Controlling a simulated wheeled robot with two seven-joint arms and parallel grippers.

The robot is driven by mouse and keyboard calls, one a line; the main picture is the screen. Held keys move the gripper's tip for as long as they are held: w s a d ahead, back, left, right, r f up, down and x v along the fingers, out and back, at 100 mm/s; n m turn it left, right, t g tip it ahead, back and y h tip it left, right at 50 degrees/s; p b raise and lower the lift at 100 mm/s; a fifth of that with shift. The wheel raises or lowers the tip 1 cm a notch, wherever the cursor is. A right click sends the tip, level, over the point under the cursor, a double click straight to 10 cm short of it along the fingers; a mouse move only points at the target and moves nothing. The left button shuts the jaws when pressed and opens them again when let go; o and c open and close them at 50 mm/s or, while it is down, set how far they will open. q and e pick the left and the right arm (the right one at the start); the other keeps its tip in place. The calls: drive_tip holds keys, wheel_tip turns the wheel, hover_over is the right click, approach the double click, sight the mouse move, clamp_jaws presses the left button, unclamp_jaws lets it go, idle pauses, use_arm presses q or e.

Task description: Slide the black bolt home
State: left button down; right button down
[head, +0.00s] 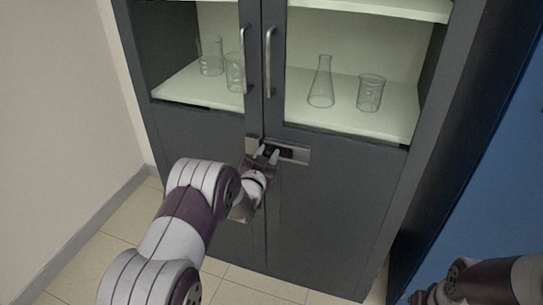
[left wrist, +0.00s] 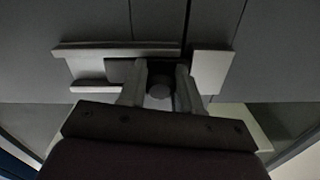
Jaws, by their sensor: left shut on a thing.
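The black bolt (head: 286,153) sits in a pale metal plate (head: 302,155) across the front of a dark grey cabinet, just below the door handles. My left gripper (head: 266,152) is at the bolt, near the seam between the doors. In the left wrist view, its fingers (left wrist: 160,88) are shut around a dark round knob (left wrist: 159,87) on the bolt (left wrist: 117,71). A separate short pale keeper (left wrist: 211,70) lies beyond the right finger there. That finger hides the bolt's end, so I cannot tell whether it enters the keeper. My right gripper (head: 424,297) is partly cut off at the bottom right.
The grey cabinet (head: 340,200) has two upright handles (head: 269,62) above the bolt. Glass beakers and a flask (head: 321,82) stand on a shelf behind the upper door panes. A wall stands at left, a blue surface (head: 490,190) at right. Tiled floor is clear at left.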

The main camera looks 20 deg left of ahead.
use_arm(q)
drive_tip(key=c, duration=0.9)
unclamp_jaws()
drive_tip(key=shift+a, duration=0.2)
drive_tip(key=shift+o, duration=0.6)
drive_tip(key=shift+a, duration=0.1)
drive_tip(key=shift+s, duration=0.1)
drive_tip(key=s+p, duration=0.1)
drive_tip(key=s, duration=1.1)
drive_tip(key=shift+s+p, duration=0.3)
drive_tip(key=shift+p, duration=0.1)
